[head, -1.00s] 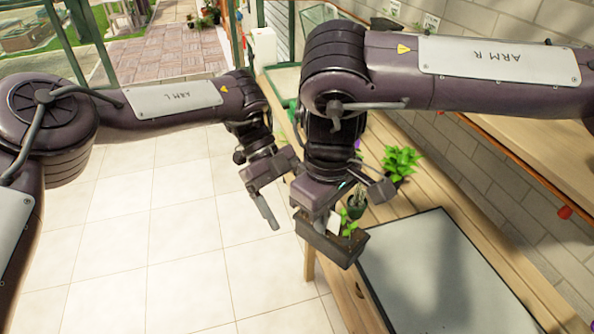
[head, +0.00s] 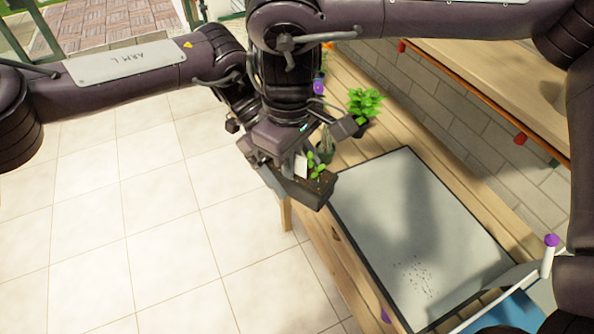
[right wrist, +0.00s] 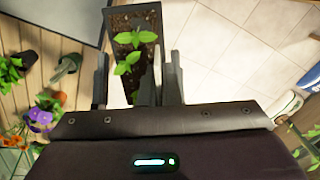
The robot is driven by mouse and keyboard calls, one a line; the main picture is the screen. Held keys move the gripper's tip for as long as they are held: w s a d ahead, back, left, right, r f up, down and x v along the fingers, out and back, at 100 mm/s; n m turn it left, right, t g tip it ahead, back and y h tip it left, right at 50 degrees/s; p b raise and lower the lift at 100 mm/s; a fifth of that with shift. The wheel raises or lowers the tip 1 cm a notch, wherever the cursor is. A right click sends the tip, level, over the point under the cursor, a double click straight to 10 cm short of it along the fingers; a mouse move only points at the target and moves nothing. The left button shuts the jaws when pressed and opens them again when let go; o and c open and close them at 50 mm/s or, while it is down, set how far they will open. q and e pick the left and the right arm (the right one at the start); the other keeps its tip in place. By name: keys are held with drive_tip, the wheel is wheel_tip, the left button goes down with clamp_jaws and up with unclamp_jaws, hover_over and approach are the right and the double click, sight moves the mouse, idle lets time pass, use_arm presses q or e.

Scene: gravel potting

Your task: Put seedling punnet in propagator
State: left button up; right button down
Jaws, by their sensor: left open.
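The seedling punnet (head: 309,192) is a small dark trough of soil with green seedlings, held in the air left of the bench mat. It also shows in the right wrist view (right wrist: 136,60), lying between the fingers. My right gripper (head: 322,158) is shut on the punnet. My left gripper (head: 268,172) is open, with a finger close beside the punnet's left end; the right arm partly hides it, and I cannot tell whether they touch. I cannot make out a propagator in the current views.
A grey mat with a dark border (head: 400,215) lies on the wooden bench, with small specks near its front. A leafy potted plant (head: 364,108) stands behind it. A blue object (head: 505,316) is at lower right. Tiled floor (head: 150,230) is clear at left.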

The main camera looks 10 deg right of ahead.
use_arm(q)
drive_tip(key=shift+x, duration=0.75)
drive_tip(key=c, duration=1.1)
use_arm(e)
drive_tip(key=shift+a+r, duration=0.15)
use_arm(q)
drive_tip(key=shift+c, duration=0.5)
use_arm(e)
drive_tip(key=c, duration=2)
unclamp_jaws()
drive_tip(key=shift+c, duration=0.2)
drive_tip(key=o, duration=0.5)
